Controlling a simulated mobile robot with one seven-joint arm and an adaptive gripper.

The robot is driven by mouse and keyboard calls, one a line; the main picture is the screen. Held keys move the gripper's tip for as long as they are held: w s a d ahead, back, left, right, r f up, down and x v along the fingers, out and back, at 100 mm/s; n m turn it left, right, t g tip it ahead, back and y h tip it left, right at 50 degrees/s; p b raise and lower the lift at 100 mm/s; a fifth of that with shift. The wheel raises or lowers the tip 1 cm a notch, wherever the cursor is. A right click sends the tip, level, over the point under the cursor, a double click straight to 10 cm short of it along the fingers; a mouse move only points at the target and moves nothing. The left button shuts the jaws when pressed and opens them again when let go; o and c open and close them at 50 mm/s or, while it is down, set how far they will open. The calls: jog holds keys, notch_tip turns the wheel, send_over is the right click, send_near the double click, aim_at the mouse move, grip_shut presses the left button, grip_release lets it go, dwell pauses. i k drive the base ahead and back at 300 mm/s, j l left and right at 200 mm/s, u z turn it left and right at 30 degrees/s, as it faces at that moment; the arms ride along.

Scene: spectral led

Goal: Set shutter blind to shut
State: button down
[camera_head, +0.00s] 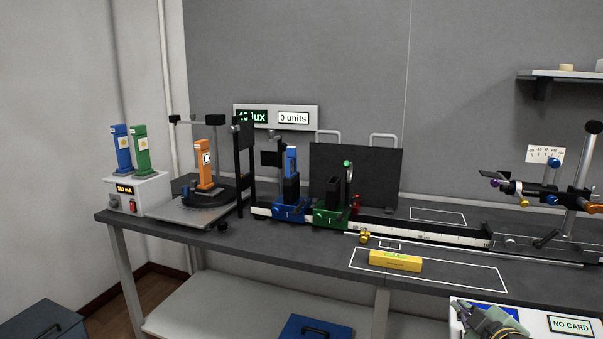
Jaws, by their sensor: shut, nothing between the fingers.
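A tall black upright frame (243,165) stands at the left end of the bench rail, just right of the orange LED holder (205,162). It may carry the shutter blind, but I cannot tell the blind or its setting for sure at this size. My gripper (466,312) is at the bottom right, in front of the bench and far from the frame. It is shut and holds nothing. A display (277,117) behind the rail shows a green lux reading, partly hidden, and "0 units".
Blue (290,205) and green (333,212) carriages sit on the rail (425,232). A black panel (375,178) with two handles stands behind. A yellow level (395,261) lies in front. A power box (140,193) holds blue and green LED holders. A stand (580,175) is at right.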

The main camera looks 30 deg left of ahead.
aim_at(245, 130)
jog(key=u, duration=1.3)
